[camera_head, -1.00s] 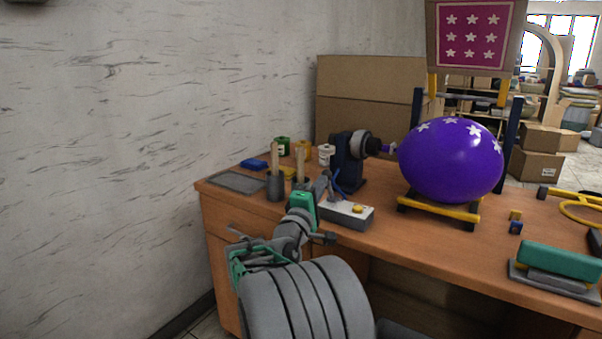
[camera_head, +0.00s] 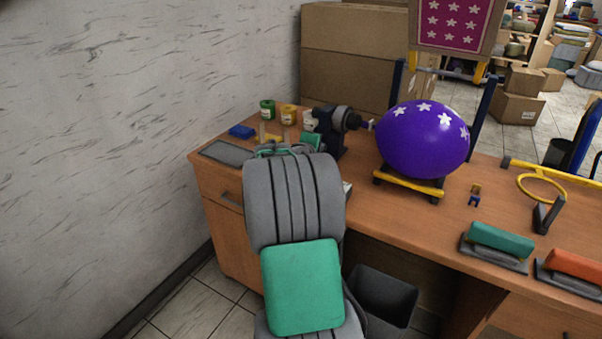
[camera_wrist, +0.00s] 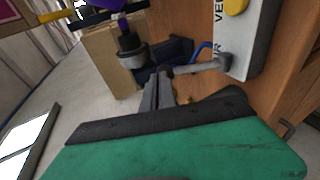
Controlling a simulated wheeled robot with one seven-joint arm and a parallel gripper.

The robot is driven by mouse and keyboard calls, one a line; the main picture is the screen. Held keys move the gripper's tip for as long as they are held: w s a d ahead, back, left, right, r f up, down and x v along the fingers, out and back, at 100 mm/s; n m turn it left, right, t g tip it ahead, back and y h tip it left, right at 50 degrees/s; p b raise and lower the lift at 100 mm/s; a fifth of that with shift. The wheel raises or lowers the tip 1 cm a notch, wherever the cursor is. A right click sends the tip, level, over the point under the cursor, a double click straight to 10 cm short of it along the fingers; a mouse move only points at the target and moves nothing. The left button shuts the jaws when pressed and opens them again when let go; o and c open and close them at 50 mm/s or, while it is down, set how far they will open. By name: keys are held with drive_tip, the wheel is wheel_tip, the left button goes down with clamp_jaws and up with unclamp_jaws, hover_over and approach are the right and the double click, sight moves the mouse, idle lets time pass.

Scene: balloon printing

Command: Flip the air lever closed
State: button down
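The air lever (camera_wrist: 205,65) is a grey bar in the wrist view, reaching left from the pale control box (camera_wrist: 236,45), which has a yellow button (camera_wrist: 235,5) and a blue hose beside it. My gripper (camera_wrist: 158,80) has its slim grey fingers close together, with nothing visible between them. Its fingertips are just left of the lever's rounded end; I cannot tell whether they touch. In the head view my arm hides the lever and nearly all of the box.
On the wooden desk (camera_head: 395,222) are a grey pad (camera_head: 227,152), a blue block (camera_head: 241,131), and paint jars (camera_head: 267,109). A star-patterned panel (camera_head: 455,22) hangs above the balloon. A dark bin (camera_head: 384,296) stands below.

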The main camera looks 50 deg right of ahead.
drive_tip(key=shift+d+r, duration=0.1)
drive_tip(key=shift+d, duration=0.2)
drive_tip(key=shift+r, duration=0.1)
idle(0.3)
drive_tip(key=d+r+v, duration=0.1)
drive_tip(key=r+v, duration=0.1)
drive_tip(key=v, duration=1.1)
drive_tip(key=shift+a+r+b, duration=0.3)
drive_tip(key=shift+r, duration=0.2)
drive_tip(key=shift+w, duration=0.1)
